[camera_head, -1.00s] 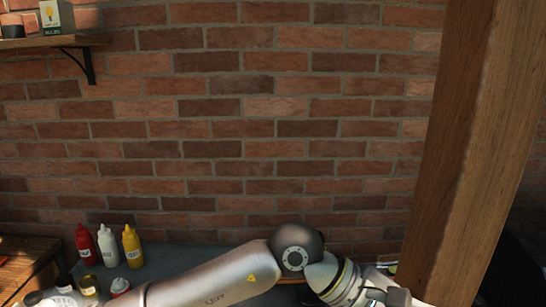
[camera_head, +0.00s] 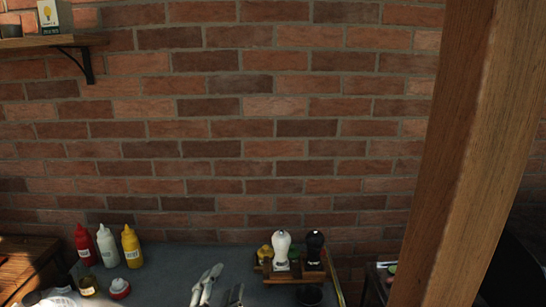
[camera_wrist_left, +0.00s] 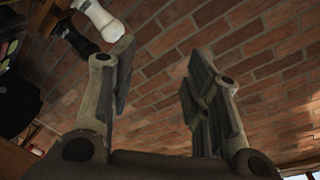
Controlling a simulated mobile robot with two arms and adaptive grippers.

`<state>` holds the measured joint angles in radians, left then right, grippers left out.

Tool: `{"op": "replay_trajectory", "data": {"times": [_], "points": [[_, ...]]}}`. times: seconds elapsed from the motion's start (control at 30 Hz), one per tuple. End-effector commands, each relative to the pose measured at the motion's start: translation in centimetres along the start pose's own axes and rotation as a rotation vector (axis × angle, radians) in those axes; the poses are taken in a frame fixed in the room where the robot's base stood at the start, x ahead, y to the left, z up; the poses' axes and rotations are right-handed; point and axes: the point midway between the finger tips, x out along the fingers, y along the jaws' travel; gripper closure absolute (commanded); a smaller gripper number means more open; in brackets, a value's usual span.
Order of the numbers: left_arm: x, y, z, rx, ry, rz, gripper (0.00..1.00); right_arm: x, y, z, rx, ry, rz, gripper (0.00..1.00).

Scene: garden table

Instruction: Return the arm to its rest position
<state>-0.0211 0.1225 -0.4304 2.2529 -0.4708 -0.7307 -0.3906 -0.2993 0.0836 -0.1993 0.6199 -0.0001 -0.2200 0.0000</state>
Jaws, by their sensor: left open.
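My left gripper (camera_head: 220,291) shows at the bottom of the head view, over the grey counter (camera_head: 180,262). Its two fingers are apart with nothing between them. In the left wrist view the gripper (camera_wrist_left: 160,85) is also open and empty, with the brick wall behind its fingers. Most of my left arm is out of the head view, below its lower edge. My right gripper is not in view.
Red (camera_head: 86,244), white (camera_head: 107,246) and yellow bottles (camera_head: 131,246) stand at the counter's left. A wooden caddy (camera_head: 292,276) with white (camera_head: 282,250) and black shakers (camera_head: 314,248) stands right of the gripper. A wooden post (camera_head: 470,150) rises at right.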

Motion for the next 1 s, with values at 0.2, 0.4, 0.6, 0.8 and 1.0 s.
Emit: {"op": "replay_trajectory", "data": {"times": [0.2, 0.4, 0.6, 0.8, 1.0], "points": [[-8.1, 7.3, 12.9, -0.348, -0.474, 0.264, 0.56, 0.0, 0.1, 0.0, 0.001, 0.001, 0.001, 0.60], [-17.3, 11.9, 18.8, -0.555, -0.822, 0.423, 0.56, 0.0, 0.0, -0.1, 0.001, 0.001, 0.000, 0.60], [-25.6, 14.4, 21.3, -0.682, -1.097, 0.530, 0.56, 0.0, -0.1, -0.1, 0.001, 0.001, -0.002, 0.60], [-25.8, 19.4, 25.4, -0.698, -1.160, 0.558, 0.56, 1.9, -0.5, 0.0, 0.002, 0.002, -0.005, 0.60], [-24.9, 25.8, 30.7, -0.690, -1.180, 0.573, 0.56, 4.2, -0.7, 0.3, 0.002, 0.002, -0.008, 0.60]]}}
